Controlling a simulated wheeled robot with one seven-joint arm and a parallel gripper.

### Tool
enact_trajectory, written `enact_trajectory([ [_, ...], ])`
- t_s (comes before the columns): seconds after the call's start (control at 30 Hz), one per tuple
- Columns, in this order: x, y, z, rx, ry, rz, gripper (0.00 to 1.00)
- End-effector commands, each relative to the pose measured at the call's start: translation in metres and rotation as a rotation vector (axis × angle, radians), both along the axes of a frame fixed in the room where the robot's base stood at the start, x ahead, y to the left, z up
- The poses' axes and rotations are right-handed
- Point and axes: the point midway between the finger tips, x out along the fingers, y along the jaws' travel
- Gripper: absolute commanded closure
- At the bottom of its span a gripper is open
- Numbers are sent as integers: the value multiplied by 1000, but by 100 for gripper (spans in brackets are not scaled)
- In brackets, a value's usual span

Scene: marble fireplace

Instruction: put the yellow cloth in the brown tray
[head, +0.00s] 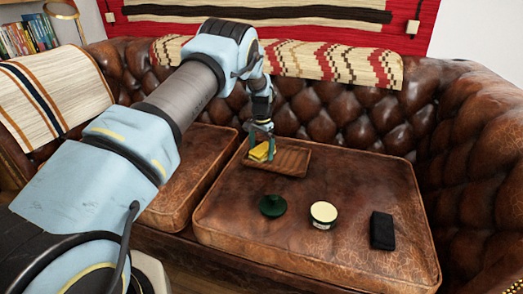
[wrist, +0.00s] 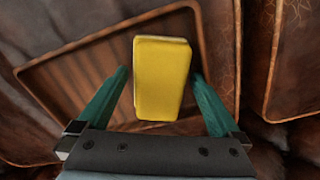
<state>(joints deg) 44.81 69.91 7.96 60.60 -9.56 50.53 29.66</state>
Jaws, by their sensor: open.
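The yellow cloth (wrist: 162,80) is a folded block between the two teal fingers of my gripper (wrist: 161,90) in the wrist view, with a gap on each side. In the head view the cloth (head: 260,152) shows over the left part of the brown tray (head: 292,160), below my gripper (head: 261,137). The tray (wrist: 52,77) lies under the cloth in the wrist view and has a ribbed floor and a low rim. My gripper is open. I cannot tell whether the cloth rests fully on the tray floor.
A dark green lidded thing (head: 272,206), a round tub with a cream top (head: 323,214) and a black block (head: 382,230) stand on the leather seat cushion (head: 320,255) in front of the tray. The tufted sofa back (head: 350,115) rises behind.

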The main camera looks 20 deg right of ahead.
Motion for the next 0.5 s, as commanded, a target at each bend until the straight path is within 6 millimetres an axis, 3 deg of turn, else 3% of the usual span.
enact_trajectory([
  [0.17,1,-1,20,-2,-2,0,0],
  [0.5,1,-1,89,-2,-2,1,0],
])
